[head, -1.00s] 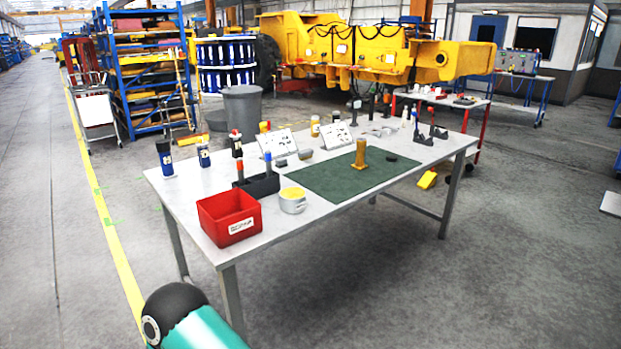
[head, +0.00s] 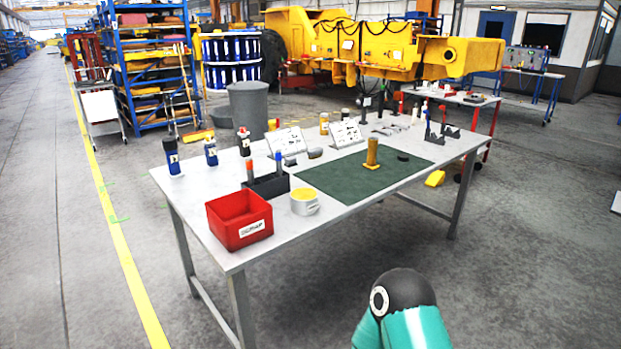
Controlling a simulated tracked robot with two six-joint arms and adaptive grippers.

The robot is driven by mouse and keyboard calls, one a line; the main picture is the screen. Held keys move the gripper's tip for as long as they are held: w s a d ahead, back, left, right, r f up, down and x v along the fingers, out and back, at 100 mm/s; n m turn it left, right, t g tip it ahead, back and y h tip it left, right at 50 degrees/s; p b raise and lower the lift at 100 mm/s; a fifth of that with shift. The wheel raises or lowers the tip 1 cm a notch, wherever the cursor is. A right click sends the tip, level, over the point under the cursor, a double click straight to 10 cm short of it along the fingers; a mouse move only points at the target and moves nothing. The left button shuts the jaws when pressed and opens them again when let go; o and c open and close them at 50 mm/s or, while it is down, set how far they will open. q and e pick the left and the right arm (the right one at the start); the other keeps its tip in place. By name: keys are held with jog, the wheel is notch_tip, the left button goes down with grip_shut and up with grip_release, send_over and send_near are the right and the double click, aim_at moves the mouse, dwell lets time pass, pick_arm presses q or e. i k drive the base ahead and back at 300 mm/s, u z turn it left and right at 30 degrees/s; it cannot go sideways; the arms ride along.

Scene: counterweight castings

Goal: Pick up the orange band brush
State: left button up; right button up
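A black holder (head: 274,187) stands on the work table (head: 338,213), behind the red bin. An orange-topped upright tool (head: 250,170) and a blue-topped upright tool (head: 278,162) stand in it. The orange-topped one may be the orange band brush, but it is too small to tell. Neither gripper shows in the head view. Only a teal and black link of my own arm shows at the bottom right, in front of the table.
A red bin (head: 238,219) and a yellow-and-white round container (head: 304,201) stand near the holder. A green mat (head: 345,182) carries a brass-coloured post (head: 372,153) and a dark disc (head: 403,157). Bottles stand at the table's back left. The floor in front is clear.

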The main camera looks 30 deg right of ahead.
aim_at(250, 162)
jog(key=u, duration=0.25)
jog(key=i, duration=0.15)
jog(key=z, duration=1.25)
jog(key=k, duration=0.45)
jog(key=z, duration=0.5)
jog(key=i, duration=1.35)
jog(key=u, duration=0.4)
